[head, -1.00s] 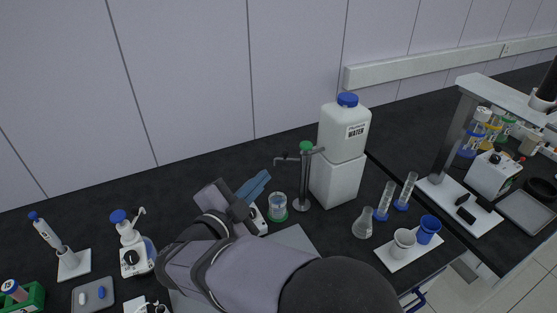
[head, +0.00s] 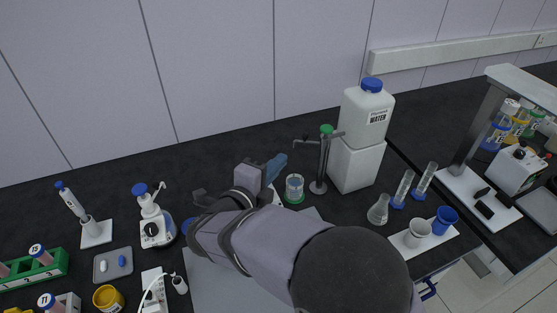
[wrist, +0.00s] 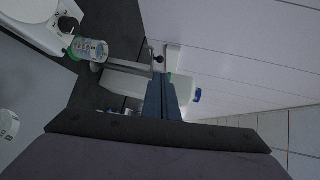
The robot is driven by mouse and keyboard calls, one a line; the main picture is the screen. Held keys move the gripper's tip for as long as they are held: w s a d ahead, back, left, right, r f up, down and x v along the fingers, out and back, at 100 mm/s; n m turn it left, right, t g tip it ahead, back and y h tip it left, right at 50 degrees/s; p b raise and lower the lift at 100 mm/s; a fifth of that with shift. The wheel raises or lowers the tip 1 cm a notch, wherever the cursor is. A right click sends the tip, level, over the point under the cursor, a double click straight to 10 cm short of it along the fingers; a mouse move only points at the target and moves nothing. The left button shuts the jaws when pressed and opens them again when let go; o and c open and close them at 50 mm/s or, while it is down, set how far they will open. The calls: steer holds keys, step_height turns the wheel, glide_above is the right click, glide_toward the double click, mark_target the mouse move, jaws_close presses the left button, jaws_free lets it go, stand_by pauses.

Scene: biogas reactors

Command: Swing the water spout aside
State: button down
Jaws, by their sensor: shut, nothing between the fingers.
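The water spout is a grey swivel arm (head: 312,141) with a green cap, on top of a metal post (head: 321,165). It stands on a round base in front of the white water container (head: 366,108) with a blue cap, which rests on a white block. A glass beaker (head: 294,186) with a green base stands left of the post, below the spout's left end. My gripper (head: 277,163) is shut and empty, left of the spout and apart from it in the head view. In the wrist view, the shut blue fingers (wrist: 163,97) overlap the view of the white container; the gap cannot be judged.
A conical flask (head: 378,209), two cylinders (head: 403,186) and a white tray with a white cup and a blue cup (head: 446,217) stand to the right. A bottle-top dispenser (head: 152,222) stands at the left. The counter behind my gripper is clear.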

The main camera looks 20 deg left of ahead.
steer(key=p, duration=0.4)
glide_toward(297, 141)
steer(key=w, duration=0.1)
steer(key=w+d, duration=0.1)
steer(key=w, duration=0.1)
steer(key=w+d+r, duration=0.1)
steer(key=w, duration=0.1)
steer(key=shift+d+r, duration=0.1)
steer(key=shift+d, duration=0.05)
steer(key=shift+w, duration=0.6)
steer(key=shift+w+a+f+b, duration=0.25)
steer(key=shift+w+b, duration=0.05)
steer(key=shift+b, duration=0.1)
steer(key=shift+w+a+b, duration=0.4)
steer(key=shift+w+b, duration=0.35)
steer(key=shift+b, duration=0.15)
steer(key=shift+w+a+b, duration=0.4)
steer(key=shift+w+b, duration=0.4)
steer(key=shift+b, duration=0.05)
steer(key=shift+a, duration=0.1)
steer(key=s+a+r+b, duration=0.2)
steer(key=s+a, duration=0.5)
steer(key=s, duration=0.4)
steer(key=shift+s+a+r+b, duration=0.2)
steer(key=shift+a+r+b, duration=0.1)
steer(key=shift+r, duration=0.1)
